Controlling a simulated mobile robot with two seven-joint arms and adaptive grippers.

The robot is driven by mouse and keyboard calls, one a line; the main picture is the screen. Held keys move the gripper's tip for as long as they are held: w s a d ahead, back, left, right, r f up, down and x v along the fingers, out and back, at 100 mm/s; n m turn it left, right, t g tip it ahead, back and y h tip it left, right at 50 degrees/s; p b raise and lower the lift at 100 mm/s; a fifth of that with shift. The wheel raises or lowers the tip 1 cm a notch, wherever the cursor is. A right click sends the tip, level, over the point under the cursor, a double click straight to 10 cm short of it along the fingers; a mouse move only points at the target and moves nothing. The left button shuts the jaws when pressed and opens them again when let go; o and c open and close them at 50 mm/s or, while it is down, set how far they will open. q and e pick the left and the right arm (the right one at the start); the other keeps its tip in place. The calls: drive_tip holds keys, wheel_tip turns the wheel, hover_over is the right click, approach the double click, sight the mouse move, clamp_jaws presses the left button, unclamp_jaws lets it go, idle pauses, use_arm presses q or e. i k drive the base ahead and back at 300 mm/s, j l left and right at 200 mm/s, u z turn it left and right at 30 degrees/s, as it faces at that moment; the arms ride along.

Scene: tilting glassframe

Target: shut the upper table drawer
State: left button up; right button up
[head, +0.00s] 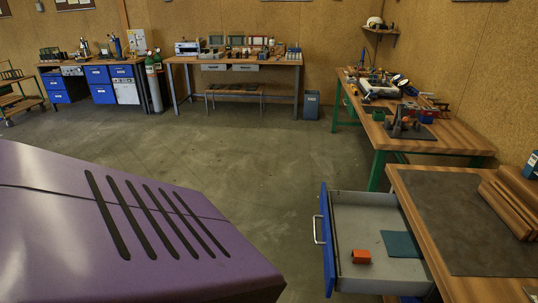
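The upper table drawer (365,218) is pulled far out to the left from under the wooden table (449,280) at the right. It has a blue front (327,241) with a pale bar handle (318,230) facing left, and a grey inside. In it lie a small orange-red block (361,257) and a flat teal piece (401,244). Neither of my grippers shows in the head view, and nothing touches the handle. The drawer's near end runs close to the bottom edge of the picture.
A large purple body with dark slots (120,225) fills the lower left. Concrete floor (250,160) lies clear between it and the drawer. A green-legged workbench (425,145) with tools stands behind the table. More workbenches (235,61) line the back wall.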

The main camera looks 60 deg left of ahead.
sight(351, 220)
drive_tip(key=k+u, duration=0.1)
drive_tip(key=u, duration=0.3)
drive_tip(key=k+u, duration=0.15)
drive_tip(key=u, duration=0.25)
drive_tip(key=k+j+u, duration=0.1)
drive_tip(key=u, duration=0.3)
drive_tip(key=k+j, duration=0.1)
drive_tip(key=i+j+z, duration=0.65)
